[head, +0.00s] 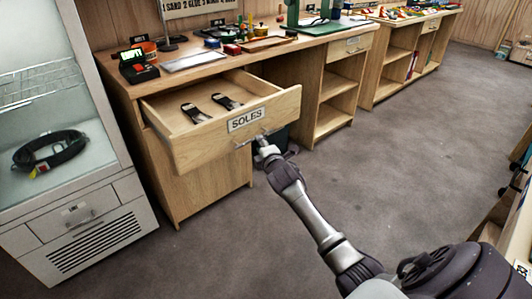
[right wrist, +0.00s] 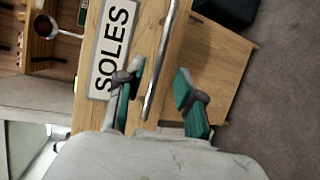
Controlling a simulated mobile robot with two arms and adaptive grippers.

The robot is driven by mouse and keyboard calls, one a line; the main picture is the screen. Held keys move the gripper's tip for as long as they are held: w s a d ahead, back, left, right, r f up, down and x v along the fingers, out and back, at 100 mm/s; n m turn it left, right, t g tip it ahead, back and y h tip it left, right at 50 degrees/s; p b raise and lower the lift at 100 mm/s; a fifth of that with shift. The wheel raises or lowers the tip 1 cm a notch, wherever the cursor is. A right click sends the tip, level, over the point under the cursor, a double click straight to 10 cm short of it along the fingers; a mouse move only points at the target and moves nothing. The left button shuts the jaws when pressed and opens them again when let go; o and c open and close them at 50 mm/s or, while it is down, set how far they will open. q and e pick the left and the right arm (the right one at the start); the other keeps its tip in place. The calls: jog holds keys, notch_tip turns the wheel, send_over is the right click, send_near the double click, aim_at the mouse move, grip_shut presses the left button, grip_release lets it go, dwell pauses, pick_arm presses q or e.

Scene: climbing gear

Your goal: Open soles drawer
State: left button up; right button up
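The soles drawer (head: 205,139), light wood with a "SOLES" label (head: 246,119), stands pulled out from the workbench. Two dark sole-shaped pieces (head: 195,112) lie in it. Its metal bar handle (head: 252,138) is on the front below the label. My right gripper (head: 263,143) is at the handle. In the right wrist view the handle (right wrist: 160,60) runs between the two teal-padded fingers (right wrist: 159,75), which are apart with gaps beside the bar. The label also shows there (right wrist: 112,50). My left gripper is out of view.
The workbench top (head: 230,55) carries tools, a tray and small items. Open shelves (head: 335,88) are to the right of the drawer. The grey floor (head: 420,130) in front is mostly clear.

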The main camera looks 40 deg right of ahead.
jog(key=v, duration=0.6)
jog(key=shift+w, duration=0.1)
dwell(0.3)
